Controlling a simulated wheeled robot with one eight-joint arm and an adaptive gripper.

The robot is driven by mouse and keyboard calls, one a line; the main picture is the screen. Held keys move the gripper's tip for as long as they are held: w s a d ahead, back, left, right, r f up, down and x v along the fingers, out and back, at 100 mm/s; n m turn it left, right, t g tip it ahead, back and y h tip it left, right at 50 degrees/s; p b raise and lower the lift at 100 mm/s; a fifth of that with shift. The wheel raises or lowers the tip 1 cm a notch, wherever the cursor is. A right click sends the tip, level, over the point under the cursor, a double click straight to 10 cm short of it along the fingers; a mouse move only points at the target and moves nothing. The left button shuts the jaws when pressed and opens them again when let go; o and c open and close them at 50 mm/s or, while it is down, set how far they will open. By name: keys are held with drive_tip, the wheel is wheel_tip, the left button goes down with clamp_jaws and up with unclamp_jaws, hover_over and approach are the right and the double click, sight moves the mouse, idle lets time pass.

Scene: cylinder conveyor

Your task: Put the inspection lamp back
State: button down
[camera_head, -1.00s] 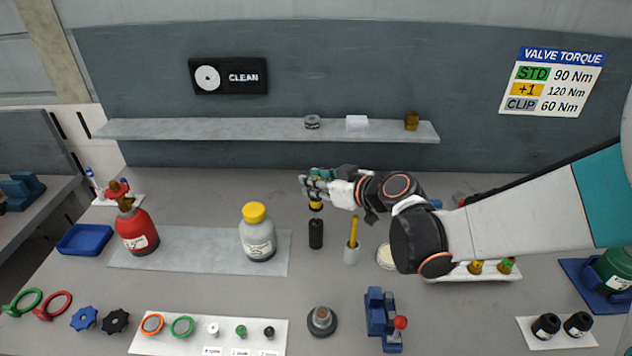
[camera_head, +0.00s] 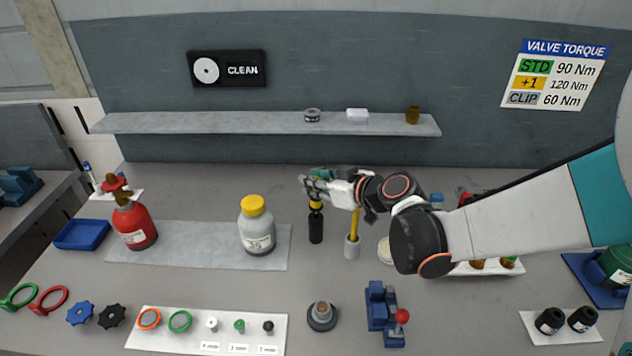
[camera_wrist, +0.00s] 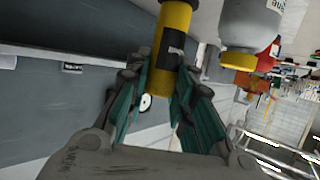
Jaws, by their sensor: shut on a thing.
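The inspection lamp (camera_head: 316,206), a slim yellow and black cylinder, stands upright, held from above by my gripper (camera_head: 317,186). It also shows in the wrist view (camera_wrist: 172,45), between the teal-padded fingers (camera_wrist: 174,100). My gripper is shut on its yellow end. Directly under the lamp is a black upright holder (camera_head: 316,231). The lamp's lower end meets or enters the holder's top; I cannot tell how deep it sits. My fingers hide the lamp's top in the head view.
A grey cup with a yellow stick (camera_head: 352,246) stands close on the right of the holder. A yellow-capped bottle (camera_head: 258,232) stands to the left on a grey mat. A shelf (camera_head: 200,126) runs behind. A grey round-based part (camera_head: 322,315) stands in front.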

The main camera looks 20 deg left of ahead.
drive_tip(key=shift+f+b, duration=1.35)
drive_tip(key=shift+f, duration=0.3)
drive_tip(key=c, duration=1.3)
unclamp_jaws()
drive_tip(key=shift+r, duration=0.1)
drive_tip(key=shift+r+p, duration=2.05)
drive_tip(key=shift+r, duration=0.85)
